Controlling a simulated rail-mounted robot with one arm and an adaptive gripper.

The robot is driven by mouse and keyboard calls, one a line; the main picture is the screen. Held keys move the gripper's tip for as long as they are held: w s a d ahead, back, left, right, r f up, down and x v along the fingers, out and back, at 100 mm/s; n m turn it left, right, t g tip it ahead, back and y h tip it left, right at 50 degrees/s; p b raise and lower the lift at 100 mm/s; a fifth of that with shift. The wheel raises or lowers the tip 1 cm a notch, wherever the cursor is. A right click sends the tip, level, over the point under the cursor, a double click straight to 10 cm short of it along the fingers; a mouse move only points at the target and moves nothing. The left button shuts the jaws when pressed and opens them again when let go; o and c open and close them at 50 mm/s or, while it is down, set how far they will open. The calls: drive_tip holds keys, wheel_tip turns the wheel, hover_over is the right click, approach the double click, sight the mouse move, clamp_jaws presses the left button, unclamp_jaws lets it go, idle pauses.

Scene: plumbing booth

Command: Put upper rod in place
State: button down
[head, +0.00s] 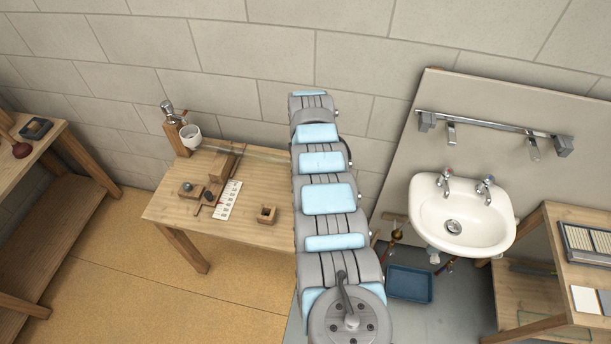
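My arm rises through the middle of the head view, and its far end hides whatever lies behind it. My gripper does not show. A pale, clear rod-like piece (250,154) lies across the back of the wooden table, its right end running behind my arm; I cannot tell if it is the upper rod. A grey metal rail (490,122) is on the panel above the sink, with end blocks and two hanging brackets (451,134). I cannot tell whether this rail is the upper rod's place.
A white sink (462,215) with two taps hangs right of my arm. A blue tray (409,284) lies below; shelves flank both sides.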

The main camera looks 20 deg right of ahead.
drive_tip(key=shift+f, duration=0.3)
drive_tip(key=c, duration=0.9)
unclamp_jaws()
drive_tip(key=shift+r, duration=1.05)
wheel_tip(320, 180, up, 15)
drive_tip(key=b, duration=0.3)
drive_tip(key=shift+b, duration=0.3)
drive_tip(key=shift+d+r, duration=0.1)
